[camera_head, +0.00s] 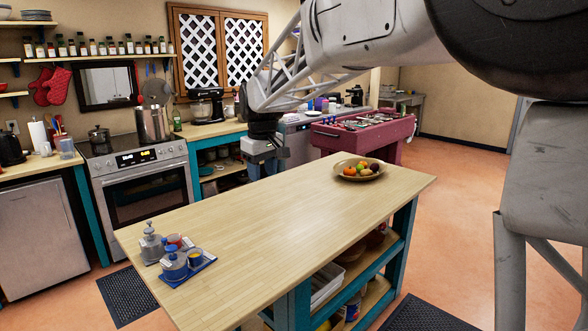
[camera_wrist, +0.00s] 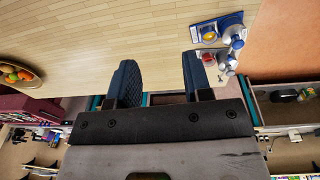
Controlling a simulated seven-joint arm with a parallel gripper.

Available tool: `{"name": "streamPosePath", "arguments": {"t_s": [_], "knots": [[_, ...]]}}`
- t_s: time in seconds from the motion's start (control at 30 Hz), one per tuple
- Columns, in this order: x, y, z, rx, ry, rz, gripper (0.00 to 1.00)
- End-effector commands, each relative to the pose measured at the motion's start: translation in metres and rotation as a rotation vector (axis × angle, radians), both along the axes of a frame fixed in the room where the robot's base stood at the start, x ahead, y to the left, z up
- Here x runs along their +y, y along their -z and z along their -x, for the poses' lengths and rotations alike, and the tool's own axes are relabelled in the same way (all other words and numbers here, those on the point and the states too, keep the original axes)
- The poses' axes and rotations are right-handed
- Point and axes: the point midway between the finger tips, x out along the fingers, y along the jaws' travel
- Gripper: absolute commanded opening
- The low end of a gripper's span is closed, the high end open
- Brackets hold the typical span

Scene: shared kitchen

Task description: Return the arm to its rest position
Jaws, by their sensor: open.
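My gripper (camera_head: 262,158) hangs from my arm beyond the far edge of the wooden island counter (camera_head: 270,215), left of the fruit bowl. In the wrist view my gripper (camera_wrist: 160,78) shows its two dark blue fingers apart, with nothing between them. The wrist view also shows the island's bare top (camera_wrist: 110,35). My arm reaches in from the upper right in the head view. The lower part of the fingers is hard to make out in the head view.
A blue tray (camera_head: 201,267) with a lidded pot (camera_head: 173,264) and cups stands at the island's near left. A fruit bowl (camera_head: 345,174) sits at its far right. The middle is clear.

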Motion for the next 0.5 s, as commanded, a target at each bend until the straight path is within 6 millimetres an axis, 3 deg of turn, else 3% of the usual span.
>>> {"name": "streamPosePath", "arguments": {"t_s": [0.1, 0.5], "knots": [[-0.029, -0.004, 0.025, -0.007, 0.054, -0.006, 0.46], [-0.110, -0.001, 0.110, -0.031, 0.230, -0.025, 0.46]]}}
